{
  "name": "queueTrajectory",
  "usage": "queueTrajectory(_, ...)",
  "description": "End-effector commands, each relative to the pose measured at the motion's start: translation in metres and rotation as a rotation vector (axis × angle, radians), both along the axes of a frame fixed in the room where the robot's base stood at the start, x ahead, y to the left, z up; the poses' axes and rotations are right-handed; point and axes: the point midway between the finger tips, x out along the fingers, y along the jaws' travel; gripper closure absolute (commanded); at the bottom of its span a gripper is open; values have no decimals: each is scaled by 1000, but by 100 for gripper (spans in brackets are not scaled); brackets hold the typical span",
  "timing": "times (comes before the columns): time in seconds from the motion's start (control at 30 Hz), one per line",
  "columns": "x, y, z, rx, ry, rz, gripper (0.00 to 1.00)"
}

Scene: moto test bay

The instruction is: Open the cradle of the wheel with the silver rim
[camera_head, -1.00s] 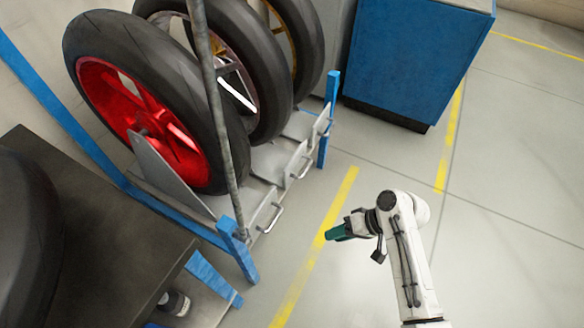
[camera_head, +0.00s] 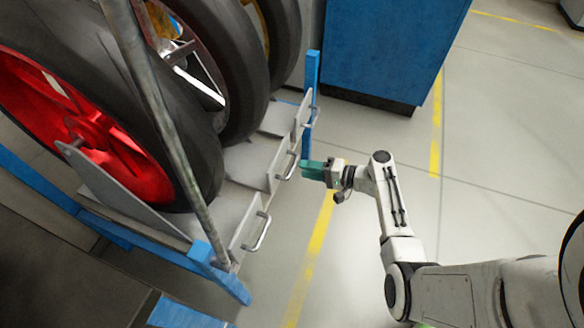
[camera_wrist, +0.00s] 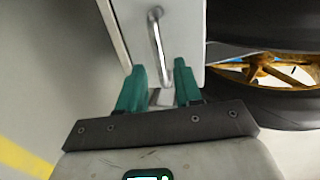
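The wheel with the silver rim (camera_head: 197,78) stands in the middle of the rack, between the red-rimmed and gold-rimmed wheels. Its grey cradle (camera_head: 249,162) has a bar handle (camera_head: 291,166) on its front. My gripper (camera_head: 304,170) has green fingers and is beside this middle handle in the head view. In the wrist view my gripper (camera_wrist: 160,68) is open and empty, with the fingers apart. A metal handle (camera_wrist: 156,35) on a pale front plate lies just ahead, lined up with the gap. I cannot tell whether the fingers touch it.
The red-rimmed wheel (camera_head: 95,135) is nearest, its cradle handle (camera_head: 263,231) lower down. The gold-rimmed wheel (camera_wrist: 260,72) shows at right in the wrist view. A slanted grey pole (camera_head: 160,110) and blue rack post (camera_head: 312,85) flank the cradles. Floor to the right is clear; a blue cabinet (camera_head: 390,50) stands behind.

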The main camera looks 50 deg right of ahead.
Motion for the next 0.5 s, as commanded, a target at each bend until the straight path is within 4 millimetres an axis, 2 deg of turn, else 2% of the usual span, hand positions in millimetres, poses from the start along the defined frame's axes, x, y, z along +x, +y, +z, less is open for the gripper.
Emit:
queueTrajectory(0.2, 34, 13, -9, 0, 0, 3, 66)
queueTrajectory(0.5, 51, 19, -12, 0, 1, 1, 66)
